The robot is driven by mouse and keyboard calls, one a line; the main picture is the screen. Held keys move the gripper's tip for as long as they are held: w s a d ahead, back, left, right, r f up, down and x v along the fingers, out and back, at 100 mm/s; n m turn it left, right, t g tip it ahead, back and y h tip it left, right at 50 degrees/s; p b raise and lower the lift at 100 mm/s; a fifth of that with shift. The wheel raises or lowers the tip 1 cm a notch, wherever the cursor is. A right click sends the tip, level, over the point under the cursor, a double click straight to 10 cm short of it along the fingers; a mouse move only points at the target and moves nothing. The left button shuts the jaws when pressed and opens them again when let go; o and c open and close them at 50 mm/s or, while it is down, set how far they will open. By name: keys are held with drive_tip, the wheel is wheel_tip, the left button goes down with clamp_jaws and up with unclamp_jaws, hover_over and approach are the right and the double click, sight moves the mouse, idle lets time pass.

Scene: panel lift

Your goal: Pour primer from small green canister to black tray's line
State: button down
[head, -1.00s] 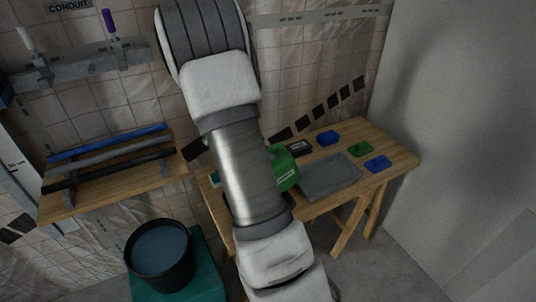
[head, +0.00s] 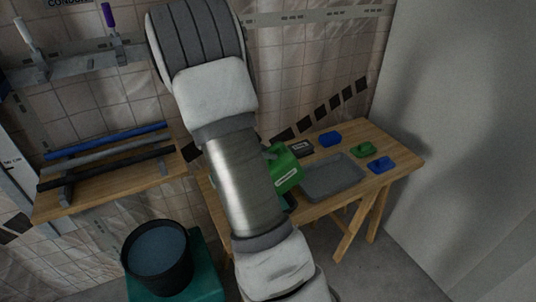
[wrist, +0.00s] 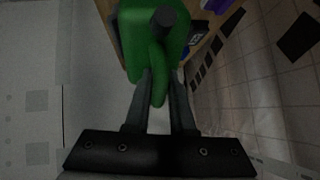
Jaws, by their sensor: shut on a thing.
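The green canister (head: 287,174), with a pale label, shows beside my arm in the head view, just left of the dark grey tray (head: 349,184). It looks somewhat tilted. In the wrist view the canister (wrist: 143,30) fills the upper middle, with its handle towards me. My gripper (wrist: 158,85) is shut on the canister's handle. My arm hides the gripper in the head view. The tray lies on the wooden table. I see no primer stream, and the tray's line is too small to make out.
On the table (head: 398,152) behind and right of the tray are a small dark labelled box (head: 300,148), two blue items (head: 329,139) (head: 381,165) and a green item (head: 361,149). A black bucket (head: 130,262) stands left. A grey wall is at right.

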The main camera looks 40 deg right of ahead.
drive_tip(key=shift+w+a+f+h+b, duration=0.1)
drive_tip(key=shift+a+f+h+b, duration=0.4)
drive_tip(key=shift+b, duration=1.3)
drive_tip(key=shift+w+f+h+b, duration=0.1)
drive_tip(key=shift+h+b, duration=0.7)
drive_tip(key=shift+b, duration=1)
drive_tip(key=shift+w+a+f+n+g+h+b, duration=0.15)
drive_tip(key=shift+a+f+h+b, duration=0.45)
drive_tip(key=shift+b, duration=1.3)
drive_tip(key=shift+a+f+n+g+h+b, duration=0.25)
drive_tip(key=shift+h+b, duration=0.55)
drive_tip(key=shift+b, duration=1.05)
drive_tip(key=shift+r, duration=0.2)
